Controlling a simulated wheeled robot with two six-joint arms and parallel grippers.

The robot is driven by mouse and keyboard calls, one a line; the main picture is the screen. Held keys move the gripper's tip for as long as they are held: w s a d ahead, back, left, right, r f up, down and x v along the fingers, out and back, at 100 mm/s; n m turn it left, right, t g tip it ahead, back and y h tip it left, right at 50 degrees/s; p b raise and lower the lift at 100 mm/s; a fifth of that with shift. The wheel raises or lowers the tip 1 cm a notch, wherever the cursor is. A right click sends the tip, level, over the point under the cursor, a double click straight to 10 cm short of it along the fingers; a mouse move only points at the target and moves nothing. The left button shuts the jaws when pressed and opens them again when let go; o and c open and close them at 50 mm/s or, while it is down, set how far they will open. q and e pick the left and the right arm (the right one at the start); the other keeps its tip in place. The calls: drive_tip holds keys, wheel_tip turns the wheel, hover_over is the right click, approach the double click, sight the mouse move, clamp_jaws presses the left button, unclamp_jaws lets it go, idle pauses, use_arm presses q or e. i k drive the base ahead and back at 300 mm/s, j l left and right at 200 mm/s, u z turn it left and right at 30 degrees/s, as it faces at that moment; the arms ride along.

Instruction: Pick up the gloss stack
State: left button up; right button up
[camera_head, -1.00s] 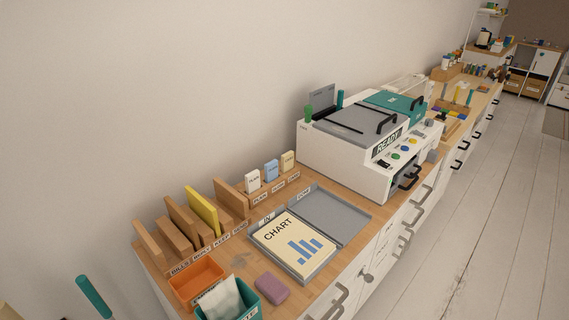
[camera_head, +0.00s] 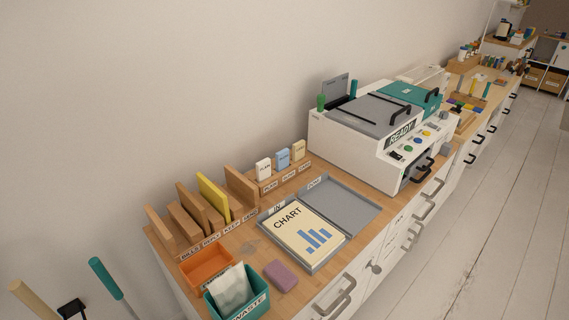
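Three small upright packs stand in a wooden holder on the desk in the head view: a white pack (camera_head: 263,169), a blue pack (camera_head: 283,160) and a cream pack (camera_head: 298,151). Their lettering is too small to read surely, so I cannot confirm which one is the gloss stack. Neither my left nor my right gripper is in view.
A white machine marked READY (camera_head: 345,150) stands beyond. Wooden dividers, an orange bin (camera_head: 187,268), a teal waste bin (camera_head: 262,300) and a purple block (camera_head: 281,276) are nearer.

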sight(282, 158)
drive_tip(key=i+l+u, duration=0.1)
drive_tip(key=l, duration=0.3)
drive_tip(key=i+l+u, duration=0.1)
drive_tip(key=l, duration=0.25)
drive_tip(key=i+l+u, duration=0.1)
drive_tip(key=l, duration=0.3)
drive_tip(key=i+l+u, duration=0.1)
drive_tip(key=l, duration=0.3)
drive_tip(key=i+l+u, duration=0.1)
drive_tip(key=l, duration=0.35)
drive_tip(key=i, duration=0.05)
